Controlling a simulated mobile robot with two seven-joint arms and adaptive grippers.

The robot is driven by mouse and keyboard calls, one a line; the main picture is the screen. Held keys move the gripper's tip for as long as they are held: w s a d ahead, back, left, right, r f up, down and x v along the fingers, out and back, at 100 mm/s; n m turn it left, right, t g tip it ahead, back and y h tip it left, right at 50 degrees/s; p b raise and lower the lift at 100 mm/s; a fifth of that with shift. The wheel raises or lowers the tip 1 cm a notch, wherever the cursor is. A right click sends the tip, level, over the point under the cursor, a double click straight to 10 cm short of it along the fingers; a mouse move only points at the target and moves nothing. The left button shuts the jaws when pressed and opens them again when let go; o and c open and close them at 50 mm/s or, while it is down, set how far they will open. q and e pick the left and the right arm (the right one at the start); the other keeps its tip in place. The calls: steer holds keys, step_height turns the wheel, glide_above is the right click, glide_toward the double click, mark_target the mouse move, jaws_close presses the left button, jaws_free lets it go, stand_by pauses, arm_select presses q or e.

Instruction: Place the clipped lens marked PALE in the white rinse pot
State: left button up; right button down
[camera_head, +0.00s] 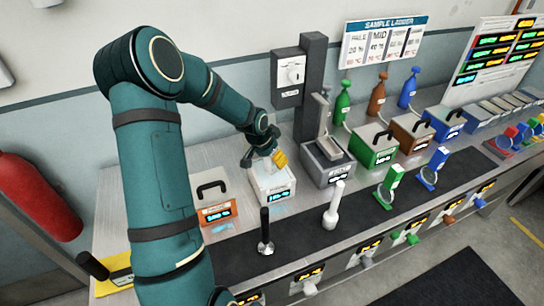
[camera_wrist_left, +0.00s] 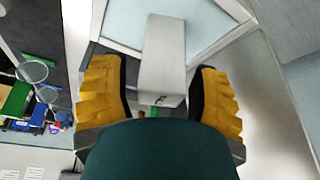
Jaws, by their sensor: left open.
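My left gripper (camera_head: 275,160) with yellow fingertips is above the white rinse pot (camera_head: 276,188), a white box with a lit display. In the left wrist view the gripper (camera_wrist_left: 160,85) is open, with a pale grey bar (camera_wrist_left: 164,55) between the fingers, gaps on both sides. The bar looks like the clip of a lens. Below it is the pot's square pale blue opening (camera_wrist_left: 118,22). No PALE marking is readable on the bar, and any lens at its lower end is hidden. My right gripper is not in view.
A dark post instrument (camera_head: 312,85) and a grey pot (camera_head: 325,168) stand just right of the white pot. Green (camera_head: 372,150), brown (camera_head: 411,133) and blue (camera_head: 443,122) pots follow. White (camera_head: 333,208) and black (camera_head: 265,232) upright handles stand in front, on the dark mat.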

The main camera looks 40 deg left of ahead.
arm_select(q)
steer(key=shift+r, duration=0.3)
steer(key=p+v, duration=0.1)
steer(key=v, duration=1)
steer(key=shift+s+r+p, duration=0.15)
steer(key=shift+r+p, duration=0.15)
steer(key=shift+r, duration=0.1)
steer(key=shift+f, duration=0.1)
